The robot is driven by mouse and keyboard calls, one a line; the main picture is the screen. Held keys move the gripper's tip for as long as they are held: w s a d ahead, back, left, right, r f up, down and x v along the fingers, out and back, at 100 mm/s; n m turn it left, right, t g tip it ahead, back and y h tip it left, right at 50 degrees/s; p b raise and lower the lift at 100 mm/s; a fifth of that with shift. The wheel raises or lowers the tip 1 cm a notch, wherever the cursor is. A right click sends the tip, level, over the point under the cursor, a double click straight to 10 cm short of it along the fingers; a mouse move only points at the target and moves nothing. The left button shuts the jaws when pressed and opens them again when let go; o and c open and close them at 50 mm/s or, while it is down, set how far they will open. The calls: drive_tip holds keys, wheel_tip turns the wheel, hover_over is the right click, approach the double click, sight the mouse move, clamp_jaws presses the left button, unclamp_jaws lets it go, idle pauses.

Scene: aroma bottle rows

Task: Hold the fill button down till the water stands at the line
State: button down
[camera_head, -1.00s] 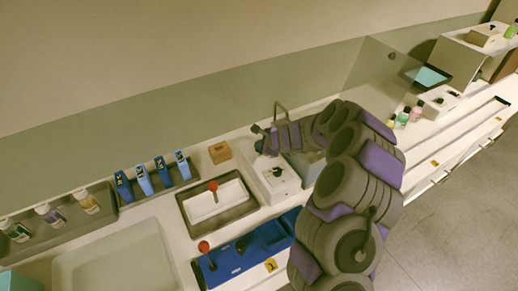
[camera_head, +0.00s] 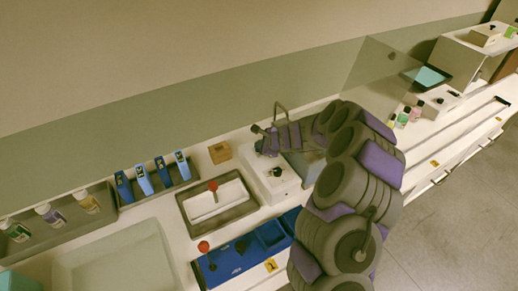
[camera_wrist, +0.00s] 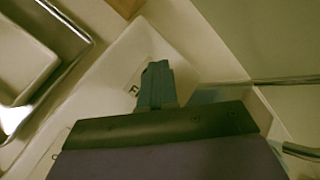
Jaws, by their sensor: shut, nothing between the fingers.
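A white box (camera_head: 265,184) stands on the counter, with a dark knob (camera_head: 277,172) on its top. In the wrist view the pale box top (camera_wrist: 115,80) carries lettering beginning with "F" beside my fingertips. My gripper (camera_wrist: 156,70) is shut and empty, its fingers over that lettering; in the head view it is over the back of the box (camera_head: 262,148). The fill button itself is hidden under or behind the fingers, so I cannot tell whether they touch it. A basin (camera_head: 308,168) beside the box is partly hidden by my arm. I cannot make out its water or line.
A thin metal tap (camera_head: 280,108) rises behind my gripper. A small wooden block (camera_head: 220,152) lies left of it. A metal-rimmed tray (camera_head: 240,212) and a blue tray (camera_head: 235,262) lie in front.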

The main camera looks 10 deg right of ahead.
drive_tip(key=shift+r, duration=0.1)
drive_tip(key=shift+r+p, duration=0.7)
drive_tip(key=shift+p, duration=0.1)
wheel_tip(320, 180, up, 5)
drive_tip(key=p, duration=0.4)
drive_tip(key=shift+r+p, duration=0.1)
drive_tip(key=shift+p, duration=0.25)
